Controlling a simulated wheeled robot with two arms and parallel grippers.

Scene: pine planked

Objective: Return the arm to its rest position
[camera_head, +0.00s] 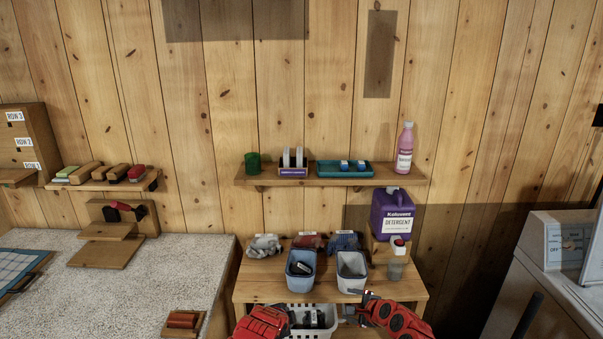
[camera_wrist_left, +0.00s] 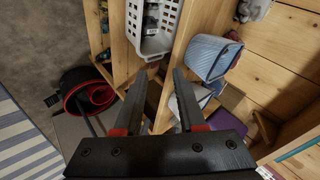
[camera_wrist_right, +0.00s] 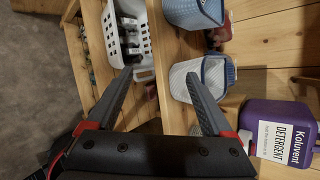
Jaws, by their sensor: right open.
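My right gripper (camera_head: 357,299) is at the front of the wooden stand, below the grey-white bin. In the right wrist view its fingers (camera_wrist_right: 158,76) are spread with nothing held between them. My left arm reaches in low, beside the white basket; its fingertips are hard to make out in the head view. In the left wrist view my left gripper (camera_wrist_left: 161,74) has its fingers apart and empty. Both red arms stay low in the head view, in front of the stand.
The wooden stand (camera_head: 262,290) holds a blue bin (camera_head: 301,283), a grey-white bin (camera_head: 351,284) and a purple detergent jug (camera_head: 393,214). A white basket (camera_head: 322,332) with dark items sits lower. A wall shelf (camera_head: 330,181) is above. A speckled counter (camera_head: 150,290) lies left, a washer (camera_head: 540,270) right.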

